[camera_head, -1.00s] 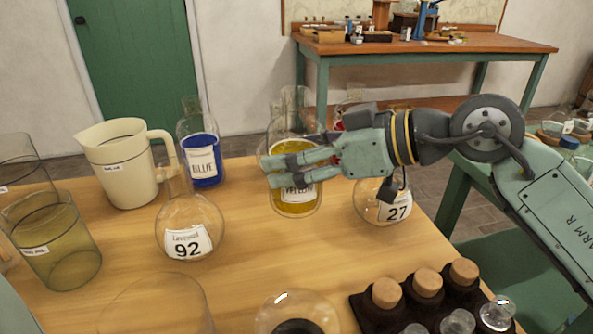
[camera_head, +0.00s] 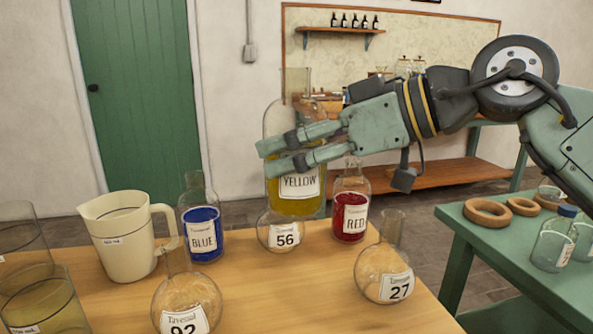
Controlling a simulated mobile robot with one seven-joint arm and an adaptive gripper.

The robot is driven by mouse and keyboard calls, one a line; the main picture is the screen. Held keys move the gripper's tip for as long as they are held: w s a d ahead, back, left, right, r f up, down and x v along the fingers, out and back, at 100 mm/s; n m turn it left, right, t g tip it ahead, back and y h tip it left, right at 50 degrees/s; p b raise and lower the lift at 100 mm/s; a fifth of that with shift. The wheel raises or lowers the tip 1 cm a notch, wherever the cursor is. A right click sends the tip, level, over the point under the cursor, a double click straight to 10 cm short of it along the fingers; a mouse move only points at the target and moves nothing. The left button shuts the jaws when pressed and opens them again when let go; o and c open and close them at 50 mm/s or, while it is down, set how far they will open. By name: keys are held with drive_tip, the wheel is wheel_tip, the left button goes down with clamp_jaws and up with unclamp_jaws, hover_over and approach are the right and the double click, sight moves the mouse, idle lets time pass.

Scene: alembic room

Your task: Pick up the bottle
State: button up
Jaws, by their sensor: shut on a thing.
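A clear glass bottle with yellow liquid and a label reading YELLOW (camera_head: 300,192) is upright in the middle of the head view. My gripper (camera_head: 275,157) reaches in from the right and is shut on this bottle around its body, above the label. The bottle is raised, with its lower part in front of the back of the wooden table. Part of the bottle is hidden behind my fingers. A blue bottle (camera_head: 202,228) stands to its left and a red bottle (camera_head: 351,210) to its right.
A round flask marked 56 (camera_head: 284,238) stands just below the held bottle. Flask 27 (camera_head: 385,275), flask 92 (camera_head: 185,300) and a cream jug (camera_head: 118,238) stand on the wooden table (camera_head: 275,295). A green table (camera_head: 490,245) with rings and jars is at right.

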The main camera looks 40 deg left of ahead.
sight(296, 71)
drive_tip(key=shift+r+p, duration=0.4)
drive_tip(key=shift+r, duration=4)
drive_tip(key=shift+r, duration=0.1)
drive_tip(key=shift+s+d, duration=0.1)
